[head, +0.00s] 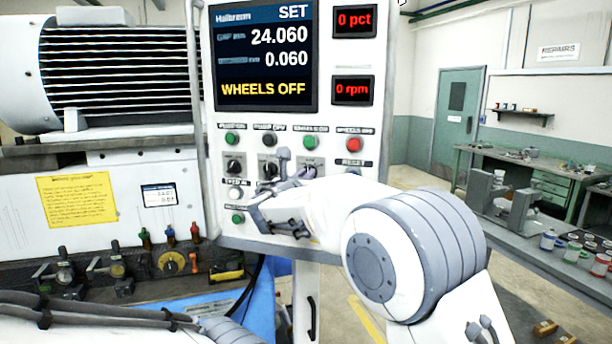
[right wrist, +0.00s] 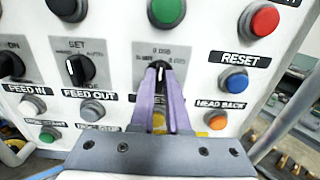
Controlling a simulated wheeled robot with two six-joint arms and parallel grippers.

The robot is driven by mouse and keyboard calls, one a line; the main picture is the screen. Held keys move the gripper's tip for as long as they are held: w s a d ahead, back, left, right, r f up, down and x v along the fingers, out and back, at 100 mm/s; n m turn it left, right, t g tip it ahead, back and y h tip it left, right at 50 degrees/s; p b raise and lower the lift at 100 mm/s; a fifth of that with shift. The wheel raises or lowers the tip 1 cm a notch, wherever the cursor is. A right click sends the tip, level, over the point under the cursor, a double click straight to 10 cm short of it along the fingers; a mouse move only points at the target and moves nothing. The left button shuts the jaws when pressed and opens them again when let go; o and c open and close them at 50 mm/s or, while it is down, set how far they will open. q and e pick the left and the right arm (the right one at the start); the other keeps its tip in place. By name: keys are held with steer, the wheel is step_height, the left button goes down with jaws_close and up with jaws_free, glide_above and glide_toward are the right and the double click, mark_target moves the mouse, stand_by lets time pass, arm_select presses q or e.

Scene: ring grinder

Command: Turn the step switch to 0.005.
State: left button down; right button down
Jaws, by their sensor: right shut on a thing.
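The step switch (right wrist: 158,72) is a black rotary knob with a white pointer line on the control panel. It is the third knob from the left in the right wrist view. My right gripper (right wrist: 160,80) has its purple fingers shut on the knob, one on each side. The pointer line looks roughly upright, towards the small marking above the knob, which is too blurred to read surely. In the head view my right gripper (head: 297,178) covers most of the knob. My left arm shows at the bottom left, but its gripper is out of view.
The screen (head: 264,55) reads SET, 24.060, 0.060 and WHEELS OFF. Close around the switch are a green button (right wrist: 166,10), a red button (right wrist: 263,20), the blue RESET button (right wrist: 234,80), an orange button (right wrist: 217,122) and another knob (right wrist: 80,69).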

steer(key=c, duration=0.9)
jaws_free()
steer(key=b+v, duration=0.5)
steer(key=v, duration=0.5)
steer(key=shift+s, duration=0.25)
